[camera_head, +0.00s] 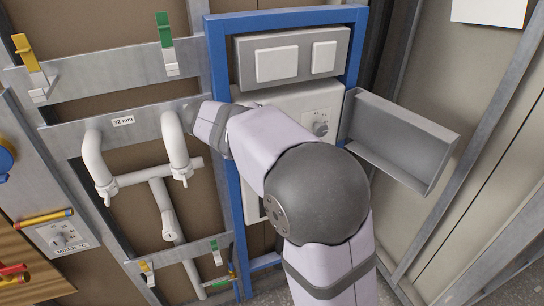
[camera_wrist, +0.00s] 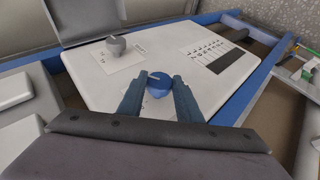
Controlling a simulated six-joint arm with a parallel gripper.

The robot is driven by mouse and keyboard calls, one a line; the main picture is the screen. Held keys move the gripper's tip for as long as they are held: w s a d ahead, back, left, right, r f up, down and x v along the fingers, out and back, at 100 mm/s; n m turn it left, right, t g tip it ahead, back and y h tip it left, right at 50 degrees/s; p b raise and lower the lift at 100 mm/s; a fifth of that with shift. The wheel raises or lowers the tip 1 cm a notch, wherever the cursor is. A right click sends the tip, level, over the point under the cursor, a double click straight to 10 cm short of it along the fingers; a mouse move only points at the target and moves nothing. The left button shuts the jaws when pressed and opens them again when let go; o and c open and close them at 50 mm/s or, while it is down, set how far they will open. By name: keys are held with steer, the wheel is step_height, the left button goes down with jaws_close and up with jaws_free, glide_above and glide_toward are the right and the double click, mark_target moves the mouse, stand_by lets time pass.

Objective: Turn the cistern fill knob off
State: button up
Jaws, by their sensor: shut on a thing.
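A round blue knob (camera_wrist: 158,87) sits on the white cistern panel (camera_wrist: 215,75) in the wrist view. A short pale mark shows on its upper left edge. My gripper (camera_wrist: 160,80) is shut on this blue knob, one finger on each side. No label beside it is readable, as the fingers cover the area around it. In the head view my arm hides the gripper and the blue knob. The white panel (camera_head: 275,103) shows there only in part, inside a blue frame (camera_head: 220,80).
A grey knob (camera_wrist: 117,46) with a numbered scale is on the same panel, also seen in the head view (camera_head: 320,129). An open grey flap (camera_head: 395,140) stands out at right. White pipes (camera_head: 165,190) and a mixer knob (camera_head: 62,238) are at left.

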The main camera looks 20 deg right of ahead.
steer(key=n+t+h+b, duration=0.1)
steer(key=h+b, duration=0.2)
steer(key=b, duration=0.3)
steer(key=f+n+t+h+b, duration=0.1)
steer(key=h+b, duration=0.3)
steer(key=b, duration=0.3)
steer(key=f+n+t+h+b, duration=0.1)
steer(key=n+h+b, duration=0.1)
steer(key=b, duration=0.5)
steer(key=shift+a+h, duration=0.25)
steer(key=shift+h, duration=0.65)
steer(key=shift+r, duration=0.1)
steer(key=o, duration=1)
steer(key=shift+o, duration=0.2)
